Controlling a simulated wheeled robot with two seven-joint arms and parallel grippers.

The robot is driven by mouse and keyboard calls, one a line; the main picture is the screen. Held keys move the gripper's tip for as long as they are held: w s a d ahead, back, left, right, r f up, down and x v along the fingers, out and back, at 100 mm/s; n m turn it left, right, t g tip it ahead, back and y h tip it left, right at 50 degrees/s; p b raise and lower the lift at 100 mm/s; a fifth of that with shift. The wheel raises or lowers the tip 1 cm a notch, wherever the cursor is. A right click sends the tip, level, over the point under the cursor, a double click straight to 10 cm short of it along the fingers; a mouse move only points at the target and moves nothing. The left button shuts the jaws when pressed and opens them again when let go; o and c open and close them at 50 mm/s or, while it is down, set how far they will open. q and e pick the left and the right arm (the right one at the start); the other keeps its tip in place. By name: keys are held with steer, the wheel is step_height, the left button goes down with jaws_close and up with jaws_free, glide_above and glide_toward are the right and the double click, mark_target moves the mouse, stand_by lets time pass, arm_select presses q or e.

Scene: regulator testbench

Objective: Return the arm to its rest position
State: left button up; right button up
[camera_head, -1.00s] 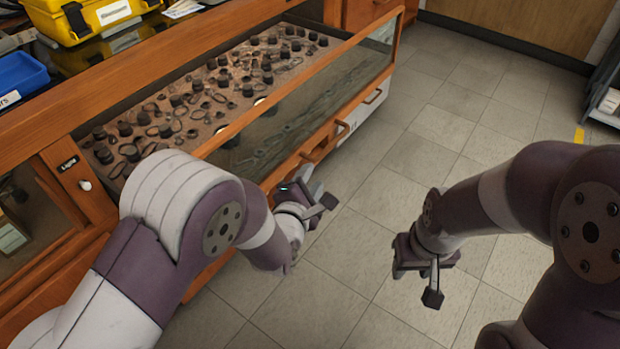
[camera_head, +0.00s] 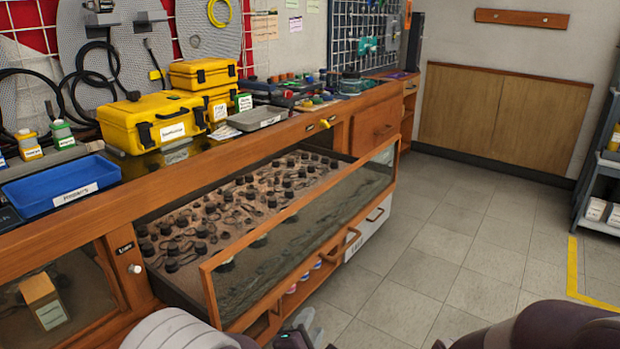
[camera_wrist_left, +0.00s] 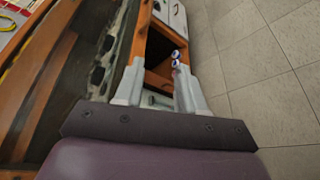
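My left arm (camera_head: 175,332) shows at the bottom edge of the head view, in front of the open drawer. Only the upper part of my left gripper (camera_head: 304,322) shows there, by the drawer's lower front. In the left wrist view the left gripper (camera_wrist_left: 159,78) has its two pale fingers apart with nothing held between them. My right arm (camera_head: 545,328) shows only as a rounded link at the bottom right of the head view. The right gripper is below the picture's edge.
A glass-fronted drawer (camera_head: 207,282) holding many small dark parts stands open from the wooden bench. Yellow cases (camera_head: 150,125) and a blue bin (camera_head: 60,187) sit on the bench top. A shelf rack (camera_head: 598,185) stands at the right. The tiled floor (camera_head: 450,240) between is clear.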

arm_select(q)
steer(key=s+a+f+m+g+y, duration=0.25)
steer(key=s+f+m+g, duration=0.55)
steer(key=m, duration=0.5)
steer(key=s+a+r+m+g+y, duration=0.1)
steer(key=s+a+r+m+g, duration=0.2)
steer(key=s+a, duration=0.35)
steer(key=s+a+r+m+g+y, duration=0.1)
steer(key=s+a+r+m+g, duration=0.15)
steer(key=s+a+m, duration=0.35)
step_height(320, 180, up, 37)
steer(key=w+a+n+p, duration=0.1)
steer(key=w+a+p, duration=0.1)
steer(key=p, duration=3.4)
steer(key=shift+w+a+r+n+p, duration=0.2)
steer(key=shift+w+a+n+p, duration=0.2)
steer(key=shift+a, duration=0.05)
arm_select(e)
step_height(320, 180, up, 36)
steer(key=w, duration=0.1)
steer(key=shift+d+r, duration=0.2)
